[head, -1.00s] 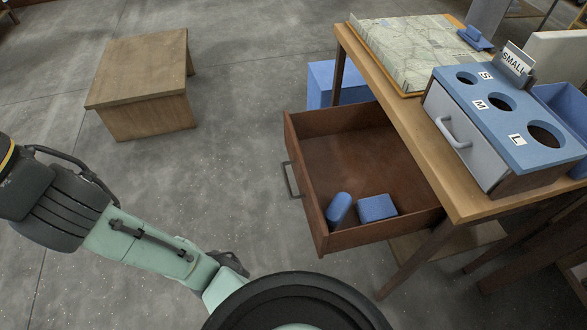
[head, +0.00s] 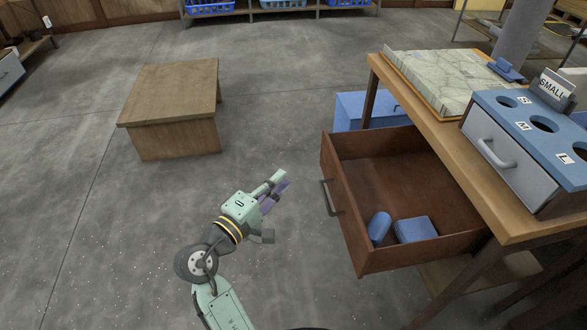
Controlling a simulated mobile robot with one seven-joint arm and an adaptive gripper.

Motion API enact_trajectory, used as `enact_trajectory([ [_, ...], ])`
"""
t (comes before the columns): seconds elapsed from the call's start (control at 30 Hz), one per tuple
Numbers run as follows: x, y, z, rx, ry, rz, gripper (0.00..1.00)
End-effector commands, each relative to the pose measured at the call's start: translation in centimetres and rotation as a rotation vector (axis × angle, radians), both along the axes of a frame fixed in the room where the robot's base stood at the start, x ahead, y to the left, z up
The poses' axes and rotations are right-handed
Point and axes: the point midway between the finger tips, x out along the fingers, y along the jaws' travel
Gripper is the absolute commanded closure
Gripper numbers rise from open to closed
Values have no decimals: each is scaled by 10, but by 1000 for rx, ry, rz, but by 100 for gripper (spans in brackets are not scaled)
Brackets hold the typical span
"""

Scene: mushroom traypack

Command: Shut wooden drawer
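The wooden drawer (head: 343,222) is brown and pulled far out from under the wooden table, with its dark handle (head: 330,197) on the front face toward the left. Inside it lie a blue rounded block (head: 379,226) and a blue square block (head: 416,230). My gripper (head: 277,190) is left of the drawer front, apart from the handle, over the grey floor. It points up and right. Its fingers are small in view and seen from an angle, so I cannot tell whether they are open or shut.
The wooden table (head: 468,143) carries a map board (head: 448,75) and a blue sorting box (head: 545,125) with a grey drawer. A blue box (head: 362,112) stands beneath it. A low wooden stool (head: 175,140) stands at left. Floor between stool and drawer is clear.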

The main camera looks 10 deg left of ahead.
Motion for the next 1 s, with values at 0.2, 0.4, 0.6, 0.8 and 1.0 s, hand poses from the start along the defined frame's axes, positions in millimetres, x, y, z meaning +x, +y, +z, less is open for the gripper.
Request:
enact_trajectory([
  [0.2, 36, -19, 3, 2, -2, -2, 100],
  [0.4, 75, -38, 3, 4, -3, 0, 100],
  [0.6, 89, -64, 3, 5, -3, 2, 100],
  [0.8, 94, -77, 2, 5, -3, 5, 100],
  [1.0, 94, -79, 1, 5, -4, 5, 100],
])
